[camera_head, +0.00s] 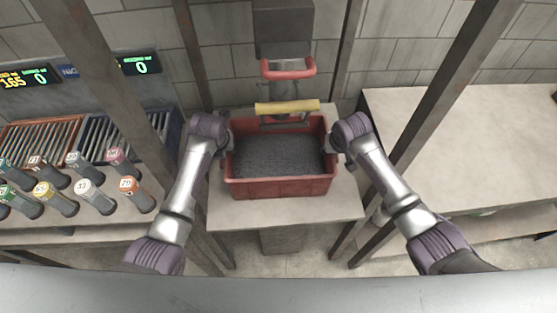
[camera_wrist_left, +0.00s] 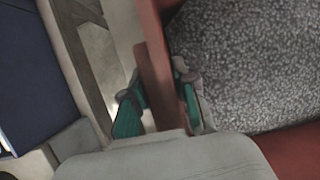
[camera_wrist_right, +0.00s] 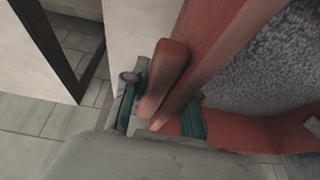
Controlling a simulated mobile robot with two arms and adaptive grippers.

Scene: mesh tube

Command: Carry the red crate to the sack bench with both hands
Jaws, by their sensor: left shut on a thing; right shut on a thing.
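The red crate (camera_head: 280,188) stands on a small pale table (camera_head: 285,212) in the middle of the head view, filled with dark grey granules (camera_head: 278,155). My left gripper (camera_head: 226,140) is at the crate's left end. In the left wrist view its green-padded fingers (camera_wrist_left: 160,105) are shut on the red end piece (camera_wrist_left: 152,80). My right gripper (camera_head: 333,140) is at the crate's right end. In the right wrist view its fingers (camera_wrist_right: 160,112) are shut on the red handle (camera_wrist_right: 170,65). I cannot tell which surface is the sack bench.
A red-handled chute (camera_head: 288,68) and a yellow bar (camera_head: 287,107) stand behind the crate. Dark posts flank the table. A wide, bare bench (camera_head: 470,150) is on the right.

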